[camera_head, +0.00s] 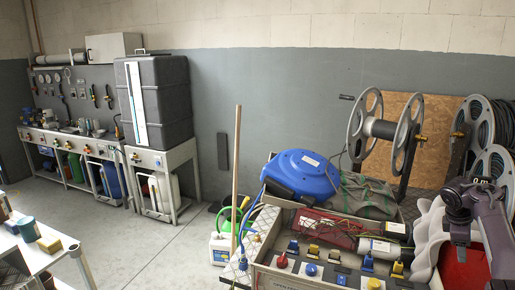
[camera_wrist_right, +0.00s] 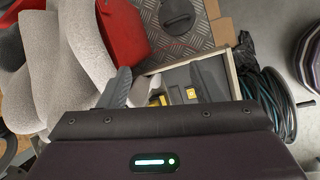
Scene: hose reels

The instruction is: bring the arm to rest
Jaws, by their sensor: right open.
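My right arm comes in at the right edge of the head view, dark purple, with its wrist and right gripper (camera_head: 459,215) above the right end of the bench. In the right wrist view the gripper (camera_wrist_right: 160,88) shows its dark body across the lower half, with its fingers spread and nothing between them. It is apart from the things below it, as far as I can tell. My left arm and left gripper are not in view.
Pale wavy grey pieces (camera_head: 427,235) and a red item (camera_wrist_right: 122,32) lie close to the right gripper. A blue hose reel (camera_head: 302,172) and metal reels (camera_head: 385,130) stand behind the bench tray.

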